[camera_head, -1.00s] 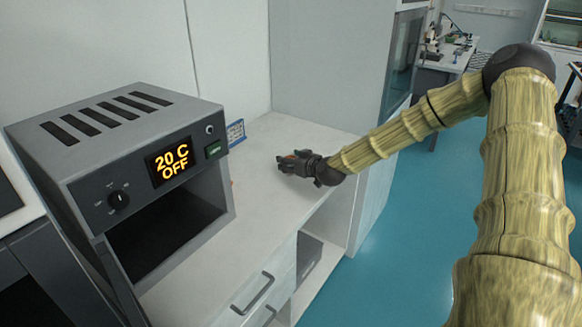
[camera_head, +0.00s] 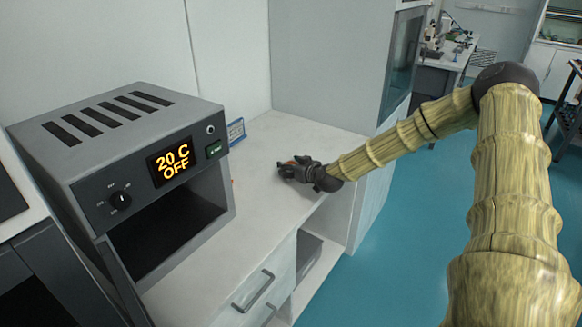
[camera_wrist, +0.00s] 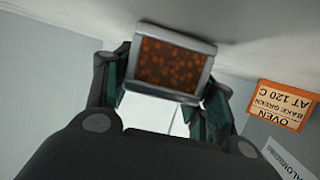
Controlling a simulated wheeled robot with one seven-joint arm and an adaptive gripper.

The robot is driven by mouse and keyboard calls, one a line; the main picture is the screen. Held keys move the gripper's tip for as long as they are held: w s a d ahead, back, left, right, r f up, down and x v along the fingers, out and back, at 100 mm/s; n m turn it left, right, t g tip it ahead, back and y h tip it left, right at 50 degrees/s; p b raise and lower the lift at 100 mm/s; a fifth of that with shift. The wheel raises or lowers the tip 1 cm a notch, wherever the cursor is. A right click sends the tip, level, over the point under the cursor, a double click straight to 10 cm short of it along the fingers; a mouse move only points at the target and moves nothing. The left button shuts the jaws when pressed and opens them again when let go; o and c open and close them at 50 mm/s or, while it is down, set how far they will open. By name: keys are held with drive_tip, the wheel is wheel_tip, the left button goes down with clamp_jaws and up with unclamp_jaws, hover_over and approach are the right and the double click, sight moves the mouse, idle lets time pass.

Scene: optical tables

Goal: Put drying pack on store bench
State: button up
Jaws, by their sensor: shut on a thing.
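The drying pack (camera_wrist: 170,60) shows in the wrist view as a grey-framed pack with a window of orange-brown beads. My gripper (camera_wrist: 168,88) is shut on it, with one finger at each side. I cannot tell whether the pack touches the bench. No label in view names this bench as the store bench.
A grey oven (camera_head: 190,125) reading "20 C OFF" stands on the left with its front open. A small blue-edged sign (camera_head: 236,131) stands behind it. The wrist view shows an orange oven sign (camera_wrist: 284,104), upside down. A tall cabinet (camera_head: 335,65) rises behind the bench. Clear bench lies around my gripper.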

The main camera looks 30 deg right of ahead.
drive_tip(key=shift+f, duration=0.15)
drive_tip(key=o, duration=1.1)
drive_tip(key=shift+r, duration=0.25)
drive_tip(key=shift+v, duration=6)
drive_tip(key=shift+f, duration=0.1)
